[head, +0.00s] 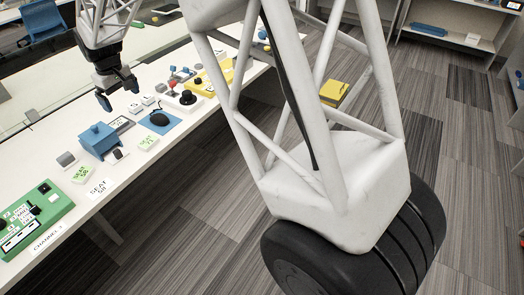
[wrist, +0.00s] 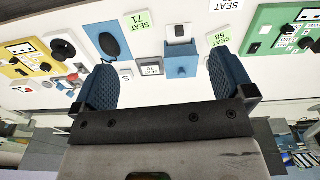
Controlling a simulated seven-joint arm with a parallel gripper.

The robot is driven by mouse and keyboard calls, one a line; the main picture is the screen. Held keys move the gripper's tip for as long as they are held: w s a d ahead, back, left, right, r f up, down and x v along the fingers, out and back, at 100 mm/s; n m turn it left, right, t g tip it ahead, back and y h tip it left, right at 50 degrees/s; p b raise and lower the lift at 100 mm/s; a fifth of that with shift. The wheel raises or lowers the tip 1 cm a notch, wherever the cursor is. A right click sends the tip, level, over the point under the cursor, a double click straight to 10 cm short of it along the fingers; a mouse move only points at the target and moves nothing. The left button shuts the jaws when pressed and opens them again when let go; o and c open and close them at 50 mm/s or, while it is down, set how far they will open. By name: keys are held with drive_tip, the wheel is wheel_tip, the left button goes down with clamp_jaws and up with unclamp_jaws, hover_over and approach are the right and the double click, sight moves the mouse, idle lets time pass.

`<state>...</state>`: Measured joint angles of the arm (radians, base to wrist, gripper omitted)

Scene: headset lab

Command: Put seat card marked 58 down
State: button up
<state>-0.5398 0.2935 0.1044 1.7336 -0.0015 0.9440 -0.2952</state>
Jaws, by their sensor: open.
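The seat card marked 58 (wrist: 216,37) is a small green card with dark lettering, lying on the white table. In the head view, the matching green card (head: 82,174) lies near the table's front edge, its number hard to read. My gripper (head: 118,91) is open and empty, above the table and apart from the card. In the wrist view, its two blue fingers (wrist: 162,75) are spread wide, with the card beyond the right finger's tip.
A blue box (head: 98,141) stands beside the card. A second green card, marked 71 (wrist: 138,20), lies across from it. A green panel (head: 35,215) and a yellow panel (head: 205,82) flank the area. A white seat label (head: 99,188) is at the front edge.

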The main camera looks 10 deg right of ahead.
drive_tip(key=s+d+r+m, duration=0.2)
drive_tip(key=s+d+r, duration=0.25)
drive_tip(key=d, duration=0.45)
drive_tip(key=s+d+r+m+t, duration=0.1)
drive_tip(key=s+d+r, duration=0.2)
drive_tip(key=s+d, duration=0.45)
drive_tip(key=s+d+r+m, duration=0.2)
drive_tip(key=s+d+r, duration=0.15)
drive_tip(key=d, duration=0.75)
drive_tip(key=s+d+f+m, duration=0.1)
drive_tip(key=s+d, duration=0.4)
drive_tip(key=s, duration=0.4)
drive_tip(key=s+d+f+m, duration=0.2)
drive_tip(key=s+d, duration=0.3)
drive_tip(key=s, duration=0.4)
drive_tip(key=s+d+f+m+t, duration=0.1)
drive_tip(key=s+d, duration=0.5)
drive_tip(key=s, duration=0.3)
drive_tip(key=shift+f+m+h, duration=0.2)
drive_tip(key=shift+m+h, duration=0.1)
drive_tip(key=shift+m, duration=0.1)
